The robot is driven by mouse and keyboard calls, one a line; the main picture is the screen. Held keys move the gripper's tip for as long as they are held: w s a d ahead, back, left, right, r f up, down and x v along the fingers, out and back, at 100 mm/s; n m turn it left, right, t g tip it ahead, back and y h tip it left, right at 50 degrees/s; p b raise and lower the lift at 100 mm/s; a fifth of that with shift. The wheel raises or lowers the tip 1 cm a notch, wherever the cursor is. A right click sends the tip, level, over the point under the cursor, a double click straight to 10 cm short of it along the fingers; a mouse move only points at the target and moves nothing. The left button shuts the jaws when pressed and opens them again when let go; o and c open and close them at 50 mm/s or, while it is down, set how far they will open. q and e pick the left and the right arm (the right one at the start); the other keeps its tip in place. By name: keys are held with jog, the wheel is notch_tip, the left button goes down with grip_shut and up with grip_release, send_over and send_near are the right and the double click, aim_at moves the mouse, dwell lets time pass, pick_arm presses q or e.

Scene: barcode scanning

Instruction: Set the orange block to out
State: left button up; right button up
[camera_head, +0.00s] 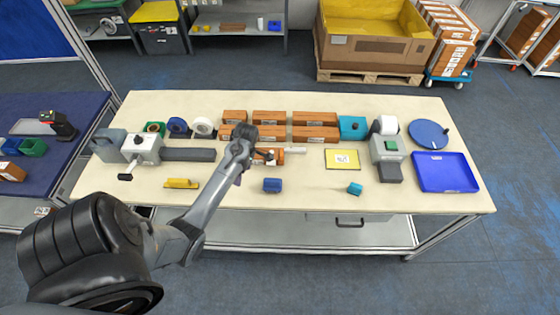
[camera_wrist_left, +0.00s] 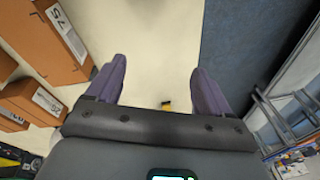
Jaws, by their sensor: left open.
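My left gripper (camera_head: 238,178) hangs over the middle of the table, in front of the rows of orange-brown boxes. In the left wrist view its two purple fingers (camera_wrist_left: 160,75) are apart with nothing between them. Several orange-brown boxes (camera_head: 315,118) stand in two rows at the back middle; boxes with white labels (camera_wrist_left: 62,42) also show at the left of the wrist view. A small orange and dark item (camera_head: 266,156) lies beside my wrist, partly hidden. I cannot tell which piece is the orange block, and no "out" marking is readable. My right gripper is not in view.
A blue tray (camera_head: 446,172) lies at the right end, with a blue disc (camera_head: 430,134) behind it. The front strip is mostly free.

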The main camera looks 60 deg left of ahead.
pick_arm(q)
jog(key=w+a+n+t+h+b, duration=0.25)
jog(key=w+a+b, duration=0.3)
jog(key=w, duration=0.35)
jog(key=n+t+b, duration=0.1)
jog(key=t+b, duration=0.3)
send_near(282, 152)
jog(key=x, duration=0.8)
jog(key=shift+f, duration=0.25)
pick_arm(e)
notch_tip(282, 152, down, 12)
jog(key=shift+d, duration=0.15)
pick_arm(q)
jog(key=shift+g, duration=0.25)
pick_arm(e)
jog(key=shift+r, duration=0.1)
